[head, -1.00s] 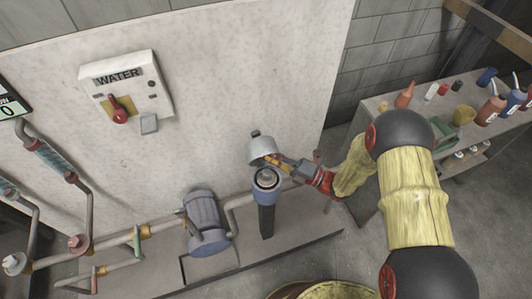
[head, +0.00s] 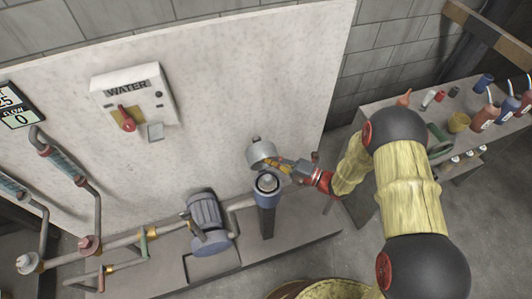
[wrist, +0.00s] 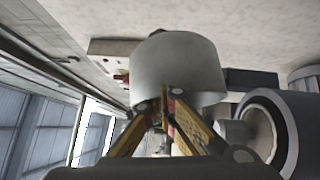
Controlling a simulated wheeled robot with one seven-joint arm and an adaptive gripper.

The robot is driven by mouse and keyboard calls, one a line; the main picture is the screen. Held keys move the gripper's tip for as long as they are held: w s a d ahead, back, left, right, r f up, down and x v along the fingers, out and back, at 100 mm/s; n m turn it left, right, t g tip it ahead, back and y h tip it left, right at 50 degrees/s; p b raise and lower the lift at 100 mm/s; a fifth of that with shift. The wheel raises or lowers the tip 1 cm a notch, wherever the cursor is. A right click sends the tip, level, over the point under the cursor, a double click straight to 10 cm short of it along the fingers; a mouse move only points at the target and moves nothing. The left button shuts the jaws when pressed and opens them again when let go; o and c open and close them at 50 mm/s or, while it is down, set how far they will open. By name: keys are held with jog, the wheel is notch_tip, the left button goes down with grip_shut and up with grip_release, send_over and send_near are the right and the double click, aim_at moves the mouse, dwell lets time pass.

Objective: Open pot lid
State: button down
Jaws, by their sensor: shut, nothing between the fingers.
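The pot is a blue-grey upright cylinder (head: 267,194) with its round top open, in front of the pale wall panel. It shows at the right of the wrist view (wrist: 276,128). Its lid, a light grey cap (head: 260,151), stands tilted up off the opening on the wall side. The lid is large in the middle of the wrist view (wrist: 178,68). My gripper (head: 270,162) is at the lid's lower edge, just above the pot. Its fingers (wrist: 165,105) are shut with nothing between them, the tips close against the lid's rim. Whether they touch it is unclear.
A pump motor (head: 206,220) and pipes (head: 152,238) stand left of the pot. A white WATER box with a red lever (head: 127,118) is on the panel. A bench with bottles (head: 485,118) is at the right. A yellow round rim (head: 330,291) shows at the bottom.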

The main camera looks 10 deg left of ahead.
aim_at(263, 147)
jog(key=w+r+m+h+p, duration=0.1)
jog(key=p, duration=0.3)
jog(key=shift+a, duration=0.35)
jog(key=shift+w+a+m+h+p, duration=0.25)
jog(key=shift+w+m+h+p, duration=0.25)
jog(key=shift+p, duration=0.75)
jog(key=shift+w+a+f+m+g+h+p, duration=0.25)
jog(key=shift+w+m+h+p, duration=0.25)
jog(key=shift+p, duration=0.5)
jog(key=shift+w+a+f+p, duration=0.25)
jog(key=shift+w+a+p, duration=0.1)
jog(key=shift+w+p, duration=0.1)
jog(key=s+d+r+p, duration=0.1)
jog(key=s+d+p, duration=0.1)
jog(key=s, duration=0.1)
jog(key=shift+d+r+p, duration=0.1)
jog(key=shift+r+p, duration=0.25)
jog(key=shift+r, duration=0.05)
jog(key=v, duration=0.9)
jog(key=shift+d+r+p, duration=0.2)
jog(key=shift+d+p, duration=0.15)
jog(key=shift+p, duration=0.05)
jog(key=shift+s, duration=0.1)
